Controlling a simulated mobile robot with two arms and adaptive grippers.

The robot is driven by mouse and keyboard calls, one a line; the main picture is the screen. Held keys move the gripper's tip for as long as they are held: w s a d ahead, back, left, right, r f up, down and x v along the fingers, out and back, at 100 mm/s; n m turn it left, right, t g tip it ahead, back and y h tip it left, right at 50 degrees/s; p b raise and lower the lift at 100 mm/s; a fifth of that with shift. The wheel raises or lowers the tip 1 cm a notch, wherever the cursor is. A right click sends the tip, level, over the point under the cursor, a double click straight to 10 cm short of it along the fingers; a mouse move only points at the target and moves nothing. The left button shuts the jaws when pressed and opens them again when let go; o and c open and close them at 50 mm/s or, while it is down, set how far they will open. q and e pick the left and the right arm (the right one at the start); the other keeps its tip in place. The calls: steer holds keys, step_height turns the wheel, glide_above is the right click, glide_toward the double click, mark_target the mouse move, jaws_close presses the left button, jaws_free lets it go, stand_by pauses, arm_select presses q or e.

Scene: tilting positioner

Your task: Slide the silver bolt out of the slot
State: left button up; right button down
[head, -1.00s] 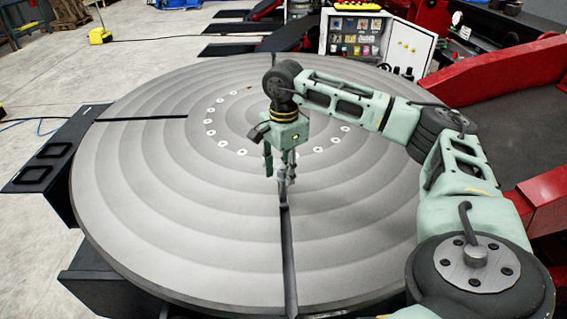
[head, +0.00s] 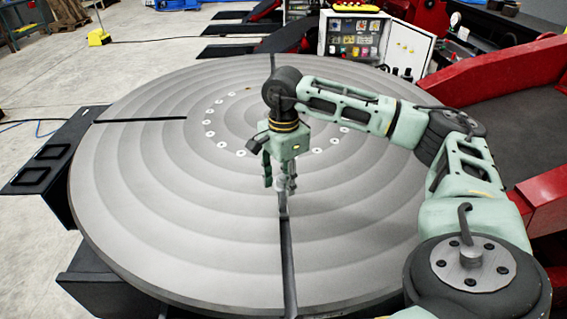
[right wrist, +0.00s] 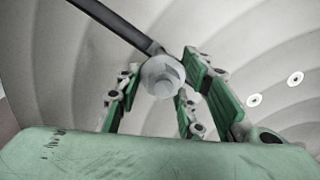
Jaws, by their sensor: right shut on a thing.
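The silver bolt (head: 283,206) stands upright at the inner part of the dark radial slot (head: 288,262) on the near side of the round grey table. My right gripper (head: 281,187) points down over the table and is shut on the bolt's upper part. In the right wrist view the bolt's round head (right wrist: 162,76) shows between the green fingers, with the dark slot (right wrist: 118,27) running away to the upper left. The bolt's lower end in the slot is hidden. My left gripper is not in view.
The large ringed round table (head: 180,220) is otherwise clear, with a ring of small holes (head: 240,153) around its centre. Another dark slot (head: 150,119) runs to the left. An open control cabinet (head: 355,38) stands behind, and red machinery (head: 500,75) is at the right.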

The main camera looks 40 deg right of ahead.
steer(key=s+a, duration=0.5)
steer(key=s, duration=0.1)
steer(key=shift+b, duration=0.45)
stand_by(0.9)
steer(key=shift+a, duration=0.1)
steer(key=s+a+b, duration=0.1)
steer(key=s+a, duration=0.4)
steer(key=s, duration=0.1)
stand_by(1.4)
steer(key=shift+s, duration=0.1)
steer(key=shift+b, duration=0.4)
steer(key=shift+a, duration=0.15)
stand_by(0.6)
